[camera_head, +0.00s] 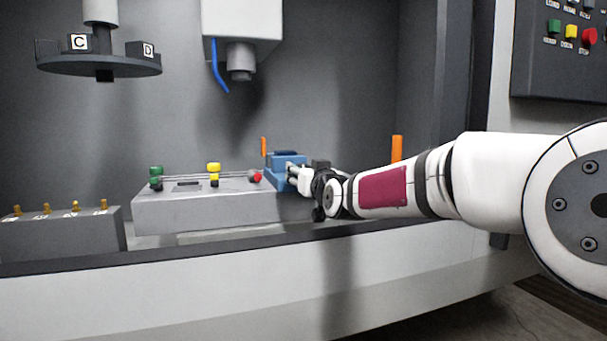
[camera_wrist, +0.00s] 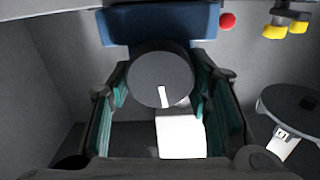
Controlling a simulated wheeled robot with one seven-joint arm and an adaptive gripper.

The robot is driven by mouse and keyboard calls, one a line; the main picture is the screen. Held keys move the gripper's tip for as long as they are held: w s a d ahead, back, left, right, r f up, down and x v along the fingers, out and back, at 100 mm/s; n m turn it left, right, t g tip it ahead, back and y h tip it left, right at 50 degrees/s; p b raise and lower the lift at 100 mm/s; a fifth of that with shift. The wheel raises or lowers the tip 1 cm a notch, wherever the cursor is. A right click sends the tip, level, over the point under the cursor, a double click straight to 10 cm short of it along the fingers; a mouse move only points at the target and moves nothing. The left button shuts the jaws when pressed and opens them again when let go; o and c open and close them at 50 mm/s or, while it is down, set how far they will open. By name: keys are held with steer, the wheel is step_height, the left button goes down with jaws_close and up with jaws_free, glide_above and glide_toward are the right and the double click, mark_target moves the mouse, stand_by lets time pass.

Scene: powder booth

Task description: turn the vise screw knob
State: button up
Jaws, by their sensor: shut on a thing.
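The vise (camera_head: 283,172) is blue and stands at the right end of the grey fixture block. Its blue body also shows across the top of the wrist view (camera_wrist: 158,24). The screw knob (camera_wrist: 160,80) is a dark grey disc with a white mark on its face, pointing down in the wrist view. My gripper (camera_wrist: 160,100) is shut on the knob, with one green-padded finger on each side of it. In the head view my gripper (camera_head: 310,178) is at the vise's right side, and the knob is mostly hidden there.
A grey block (camera_head: 205,208) carries green, yellow and red knobs left of the vise. A box with brass toggles (camera_head: 70,228) stands at far left. A round carousel (camera_head: 98,66) and a nozzle with a blue hose (camera_head: 219,66) hang above. An orange post (camera_head: 397,148) stands behind my arm.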

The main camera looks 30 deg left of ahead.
steer(key=o, duration=1.2)
steer(key=shift+f, duration=0.1)
steer(key=v, duration=1.2)
